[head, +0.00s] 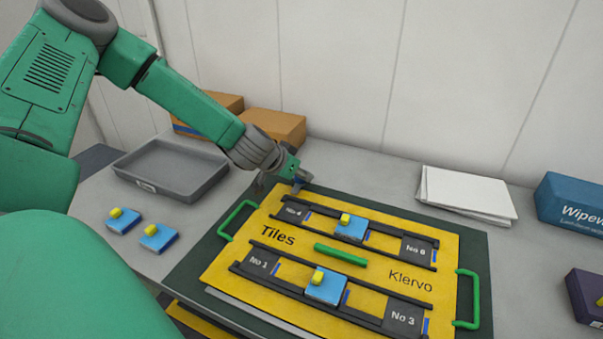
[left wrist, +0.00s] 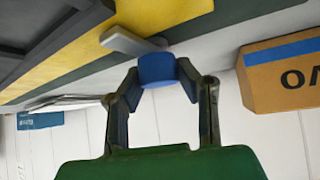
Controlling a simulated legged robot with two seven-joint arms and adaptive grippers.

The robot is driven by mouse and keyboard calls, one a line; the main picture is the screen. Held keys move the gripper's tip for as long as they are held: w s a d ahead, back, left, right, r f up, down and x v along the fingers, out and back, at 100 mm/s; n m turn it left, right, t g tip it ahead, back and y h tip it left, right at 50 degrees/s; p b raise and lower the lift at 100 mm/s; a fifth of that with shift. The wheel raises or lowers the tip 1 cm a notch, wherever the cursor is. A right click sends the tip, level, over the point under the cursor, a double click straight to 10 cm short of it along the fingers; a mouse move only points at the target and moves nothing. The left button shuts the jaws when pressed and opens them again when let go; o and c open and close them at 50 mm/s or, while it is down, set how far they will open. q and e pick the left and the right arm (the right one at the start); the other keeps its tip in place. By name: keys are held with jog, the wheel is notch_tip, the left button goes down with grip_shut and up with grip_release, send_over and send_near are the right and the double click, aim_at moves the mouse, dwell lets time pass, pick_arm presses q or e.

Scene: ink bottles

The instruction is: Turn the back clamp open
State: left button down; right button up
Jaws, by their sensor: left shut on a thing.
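The back clamp shows in the left wrist view as a blue knob (left wrist: 157,69) with a flat grey bar (left wrist: 128,42). The bar's far end overlaps the edge of the yellow plate (left wrist: 185,12) in that picture. In the head view the clamp (head: 302,177) is at the plate's back edge, partly hidden by my left gripper (head: 280,186). My left gripper is shut on the blue knob, one finger on each side in the left wrist view (left wrist: 160,82). The yellow plate (head: 227,275), marked Tiles and Klervo, lies on a dark green base (head: 196,262). My right gripper is out of view.
Blue tiles with yellow knobs sit in the black rails, and two more (head: 123,221) lie on the table at left. A grey tray (head: 172,172), cardboard boxes (head: 275,126), white paper (head: 465,196) and a blue Wipes box (head: 572,205) stand around. Green handles (head: 467,299) rise from the plate's sides.

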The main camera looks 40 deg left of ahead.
pick_arm(q)
jog(key=shift+n+y+p, duration=0.4)
jog(key=shift+n+y, duration=0.6)
jog(key=shift+n, duration=0.1)
jog(key=n+y+p, duration=0.1)
jog(key=n+y, duration=0.1)
jog(key=shift+n+g+p, duration=0.3)
jog(key=shift+g+p, duration=0.1)
jog(key=n+g+y+p, duration=0.1)
jog(key=n+p, duration=0.1)
jog(key=n+g+y+p, duration=0.1)
jog(key=n+y+p, duration=0.1)
jog(key=n, duration=0.1)
jog(key=shift+n+g, duration=0.3)
jog(key=n+g+y+p, duration=0.1)
jog(key=n+p, duration=0.1)
jog(key=shift+n+g, duration=0.3)
jog(key=shift+g, duration=0.1)
jog(key=shift+n+g+y, duration=0.4)
jog(key=shift+n+g, duration=0.2)
jog(key=shift+n, duration=0.2)
jog(key=shift+s+f+n+g, duration=0.1)
jog(key=shift+f+n+g, duration=0.05)
jog(key=shift+n+g, duration=0.8)
jog(key=shift+d+n, duration=0.1)
jog(key=shift+n, duration=0.25)
